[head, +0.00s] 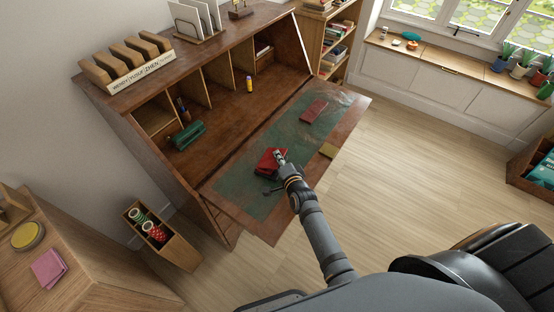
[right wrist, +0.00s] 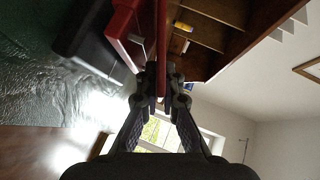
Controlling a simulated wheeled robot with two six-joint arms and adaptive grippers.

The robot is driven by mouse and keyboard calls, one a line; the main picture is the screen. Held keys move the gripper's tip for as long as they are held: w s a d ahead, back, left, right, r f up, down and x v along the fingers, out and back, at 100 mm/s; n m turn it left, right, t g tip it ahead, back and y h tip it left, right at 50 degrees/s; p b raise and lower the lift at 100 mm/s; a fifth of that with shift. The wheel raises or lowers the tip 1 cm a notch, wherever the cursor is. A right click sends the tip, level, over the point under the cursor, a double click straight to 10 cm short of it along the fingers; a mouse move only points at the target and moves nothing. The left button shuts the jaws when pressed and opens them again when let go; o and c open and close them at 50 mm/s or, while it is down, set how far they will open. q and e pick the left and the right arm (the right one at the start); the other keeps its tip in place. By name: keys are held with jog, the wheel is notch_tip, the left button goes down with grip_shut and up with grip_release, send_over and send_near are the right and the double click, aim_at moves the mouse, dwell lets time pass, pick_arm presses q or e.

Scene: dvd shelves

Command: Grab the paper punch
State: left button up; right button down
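The paper punch (head: 267,159), red with a black part, is on the dark green mat of the desk's fold-down leaf. In the right wrist view its red body (right wrist: 122,28) and black part (right wrist: 90,42) fill the upper left. My right gripper (head: 280,157) is at the punch's right side in the head view. In the right wrist view the fingers (right wrist: 161,82) are closed on a thin red plate of the punch. Whether the punch touches the mat is hard to tell. My left gripper is not in view.
The mat (head: 243,199) lies on the open leaf of the wooden desk. A dark red flat item (head: 314,111) and a yellowish pad (head: 328,150) lie on the leaf. A green item (head: 187,135) and a yellow stick (head: 249,84) stand deeper in the desk.

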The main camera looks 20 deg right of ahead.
jog(key=r, duration=0.3)
jog(key=shift+d, duration=0.2)
jog(key=s+d+r+p, duration=0.1)
jog(key=s+d+r, duration=0.5)
jog(key=d+r, duration=0.3)
jog(key=d, duration=0.3)
jog(key=shift+s+r+p, duration=0.15)
jog(key=shift+r+p, duration=0.1)
jog(key=shift+p, duration=0.05)
